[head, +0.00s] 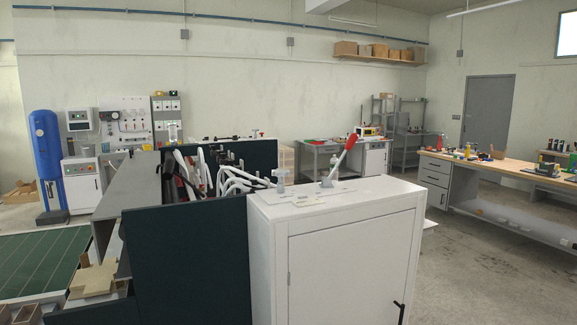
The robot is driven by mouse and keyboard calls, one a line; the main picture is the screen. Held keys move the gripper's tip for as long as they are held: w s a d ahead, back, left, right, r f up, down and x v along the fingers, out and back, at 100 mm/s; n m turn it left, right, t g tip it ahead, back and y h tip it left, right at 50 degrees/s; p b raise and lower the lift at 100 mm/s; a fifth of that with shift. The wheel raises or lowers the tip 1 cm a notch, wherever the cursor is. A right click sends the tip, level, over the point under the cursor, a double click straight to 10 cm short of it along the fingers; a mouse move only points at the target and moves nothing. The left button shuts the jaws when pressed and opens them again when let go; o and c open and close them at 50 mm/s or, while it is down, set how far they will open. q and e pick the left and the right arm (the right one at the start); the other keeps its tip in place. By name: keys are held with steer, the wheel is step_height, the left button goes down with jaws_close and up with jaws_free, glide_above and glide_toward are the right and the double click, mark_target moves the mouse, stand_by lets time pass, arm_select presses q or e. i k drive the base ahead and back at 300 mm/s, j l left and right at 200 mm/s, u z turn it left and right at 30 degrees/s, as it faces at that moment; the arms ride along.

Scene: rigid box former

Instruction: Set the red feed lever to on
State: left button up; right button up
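The red feed lever (350,144) stands on top of a white cabinet (335,207) in front of me. Its red grip is at the upper end and its grey rod leans up to the right from a grey base. A second, shorter grey fitting (280,177) stands to its left on the cabinet top. Small pale label plates lie on the top near both; their text is too small to read. Neither of my grippers shows in the head view, and nothing touches the lever.
A dark green machine panel (188,261) adjoins the cabinet on the left, with white and black bent parts behind it. A black handle (399,312) sits on the cabinet door. A wooden-topped workbench (500,165) stands at right, with open floor between.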

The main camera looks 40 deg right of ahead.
mark_target(352, 139)
steer(key=z, duration=0.4)
steer(key=l+z, duration=0.1)
steer(key=z, duration=0.7)
steer(key=i+l+z, duration=0.1)
steer(key=z, duration=0.3)
steer(key=i+l+u, duration=0.2)
steer(key=i+l, duration=0.15)
